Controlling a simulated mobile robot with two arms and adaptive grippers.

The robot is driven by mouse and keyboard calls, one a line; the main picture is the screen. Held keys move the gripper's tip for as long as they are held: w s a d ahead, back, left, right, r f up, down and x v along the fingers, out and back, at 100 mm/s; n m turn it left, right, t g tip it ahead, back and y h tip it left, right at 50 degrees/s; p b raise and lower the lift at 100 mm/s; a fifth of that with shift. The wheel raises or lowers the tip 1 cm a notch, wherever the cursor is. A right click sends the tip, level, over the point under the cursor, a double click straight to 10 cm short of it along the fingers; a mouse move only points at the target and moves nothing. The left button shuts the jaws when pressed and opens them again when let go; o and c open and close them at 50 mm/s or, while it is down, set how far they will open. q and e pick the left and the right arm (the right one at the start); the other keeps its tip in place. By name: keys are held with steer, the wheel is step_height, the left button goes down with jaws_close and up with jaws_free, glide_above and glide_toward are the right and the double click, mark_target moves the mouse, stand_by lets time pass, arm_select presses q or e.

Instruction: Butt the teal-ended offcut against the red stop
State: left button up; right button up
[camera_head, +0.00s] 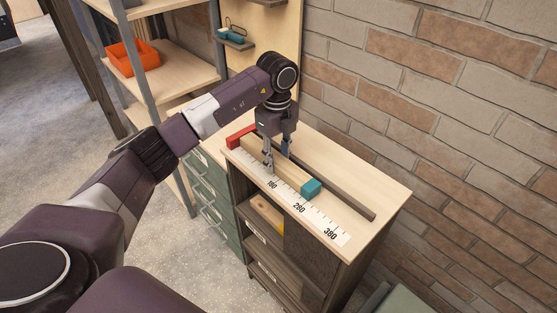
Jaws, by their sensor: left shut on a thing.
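The offcut (295,176) is a pale wooden bar with a teal end (312,188), lying along the white ruler on the cabinet top. Its teal end points toward the lower right. The red stop (241,136) is a red block at the ruler's upper-left end. The offcut's other end lies close to the stop; I cannot tell whether they touch. My left gripper (277,157) reaches down from above and is shut on the offcut near its middle, hiding part of it. My right gripper is out of view.
The white ruler (318,216) has printed numbers and runs in front of the offcut. A dark strip (349,200) runs behind it on the cabinet top (379,190). A brick wall stands behind. Shelves at left hold an orange bin (133,58).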

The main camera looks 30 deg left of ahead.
mark_target(276, 158)
arm_select(q)
steer(key=shift+a, duration=0.2)
steer(key=o, duration=1.4)
steer(key=shift+c, duration=0.2)
steer(key=shift+r, duration=0.25)
step_height(276, 158, up, 12)
steer(key=shift+f, duration=0.2)
